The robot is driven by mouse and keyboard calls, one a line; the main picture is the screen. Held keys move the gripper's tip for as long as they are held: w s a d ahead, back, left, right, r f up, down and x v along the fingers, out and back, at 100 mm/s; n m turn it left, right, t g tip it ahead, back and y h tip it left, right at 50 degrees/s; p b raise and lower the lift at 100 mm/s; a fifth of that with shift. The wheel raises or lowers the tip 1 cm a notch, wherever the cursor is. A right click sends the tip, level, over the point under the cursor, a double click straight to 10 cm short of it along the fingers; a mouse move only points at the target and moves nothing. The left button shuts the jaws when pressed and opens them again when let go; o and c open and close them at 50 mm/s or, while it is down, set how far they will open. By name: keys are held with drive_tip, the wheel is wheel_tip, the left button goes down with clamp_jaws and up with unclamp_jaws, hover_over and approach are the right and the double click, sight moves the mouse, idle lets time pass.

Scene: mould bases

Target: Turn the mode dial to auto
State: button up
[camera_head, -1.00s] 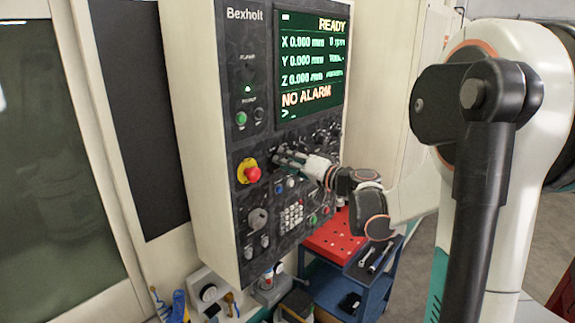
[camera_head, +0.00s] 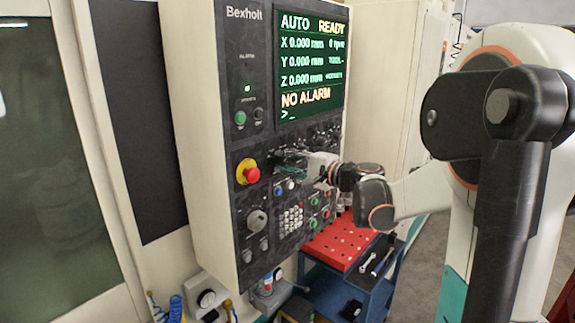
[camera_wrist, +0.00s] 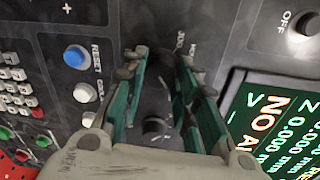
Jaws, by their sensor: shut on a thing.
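The machine's control panel (camera_head: 222,190) fills the middle of the head view. Its screen (camera_head: 309,66) reads AUTO, READY and NO ALARM. My gripper (camera_head: 284,163) is at the panel below the screen, right of the red emergency stop button. In the wrist view my gripper (camera_wrist: 160,85) has its green-padded fingers on both sides of the dark mode dial (camera_wrist: 162,70) and is shut on it. Lettering beside the dial is partly covered, with JOG and part of MODE showing. The dial's pointer cannot be made out, and my gripper hides the dial in the head view.
The emergency stop (camera_head: 248,172) is close left of my gripper. A blue RESET button (camera_wrist: 76,56) and another dark knob (camera_wrist: 155,127) lie near the fingers. A cart with a red top (camera_head: 340,240) stands below right of the panel.

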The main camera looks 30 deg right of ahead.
drive_tip(key=shift+m, duration=0.5)
idle(0.3)
drive_tip(key=o, duration=1.1)
drive_tip(key=shift+d, duration=0.1)
drive_tip(key=shift+c, duration=0.2)
drive_tip(key=f+v, duration=0.1)
drive_tip(key=v, duration=1.1)
drive_tip(key=shift+r, duration=0.45)
